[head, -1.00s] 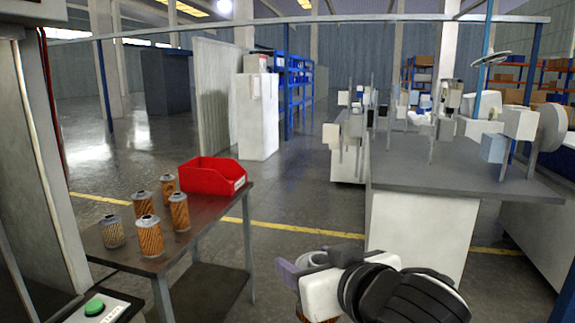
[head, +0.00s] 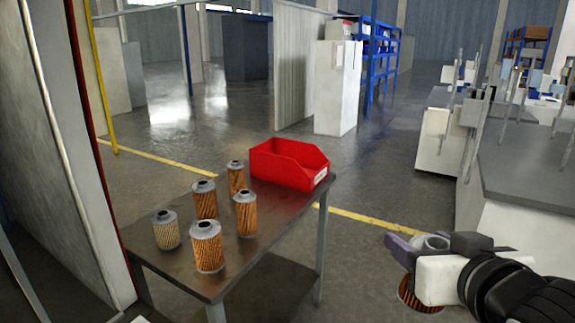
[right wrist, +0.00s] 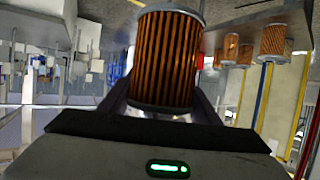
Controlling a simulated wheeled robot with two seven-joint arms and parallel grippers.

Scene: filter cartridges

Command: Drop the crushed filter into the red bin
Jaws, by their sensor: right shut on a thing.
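My right gripper (head: 412,258) is shut on an orange pleated filter (head: 408,293), at the lower right of the head view and apart from the table. The right wrist view shows this filter (right wrist: 167,60) large between the fingers, with a dark metal rim; I cannot make out clear crushing on it. The red bin (head: 284,168) stands upright at the far right corner of the table, to the left of and beyond the gripper. Its inside is mostly hidden by its walls. My left gripper is not in view.
Several upright filters stand on the brown table (head: 262,257) in front of the bin: orange ones, such as the front filter (head: 207,248), and one paler filter (head: 166,230). A grey workbench (head: 530,165) stands at the right. Open floor lies between table and workbench.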

